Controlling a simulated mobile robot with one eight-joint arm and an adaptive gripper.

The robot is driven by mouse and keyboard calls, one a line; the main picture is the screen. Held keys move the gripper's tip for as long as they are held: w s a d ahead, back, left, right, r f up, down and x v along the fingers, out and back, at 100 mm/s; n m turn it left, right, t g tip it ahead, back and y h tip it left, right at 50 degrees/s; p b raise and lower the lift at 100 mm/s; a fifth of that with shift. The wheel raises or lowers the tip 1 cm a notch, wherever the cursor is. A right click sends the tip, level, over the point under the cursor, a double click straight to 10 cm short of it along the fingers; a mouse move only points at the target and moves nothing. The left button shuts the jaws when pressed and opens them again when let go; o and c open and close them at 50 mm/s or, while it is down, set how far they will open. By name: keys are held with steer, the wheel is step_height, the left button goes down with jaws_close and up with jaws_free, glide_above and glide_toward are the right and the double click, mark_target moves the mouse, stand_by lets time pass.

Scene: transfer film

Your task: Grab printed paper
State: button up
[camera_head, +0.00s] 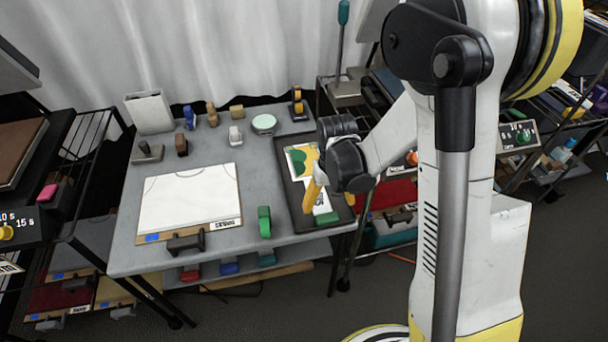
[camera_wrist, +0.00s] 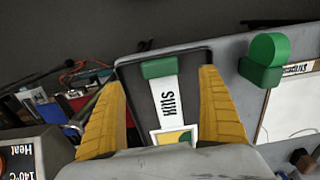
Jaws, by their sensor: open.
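The printed paper (camera_head: 297,161), white with a green and yellow print, lies in a dark tray (camera_head: 284,178) on the right part of the grey table. Its lower edge shows in the wrist view (camera_wrist: 174,137), partly hidden by my wrist. A white strip with dark lettering (camera_wrist: 168,97) and a green block (camera_wrist: 160,67) lie in the same tray. My gripper (camera_head: 313,192) is above the tray and hides part of it. In the wrist view its yellow fingers (camera_wrist: 161,78) are wide apart, one on each side of the strip, with nothing held. The height above the tray is hard to tell.
A green-handled tool (camera_head: 265,222) stands left of the tray. Racks flank the table.

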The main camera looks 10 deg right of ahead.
mark_target(327, 217)
step_height(327, 217, down, 8)
steer(key=b, duration=0.3)
steer(key=shift+r, duration=0.2)
steer(key=c, duration=1.3)
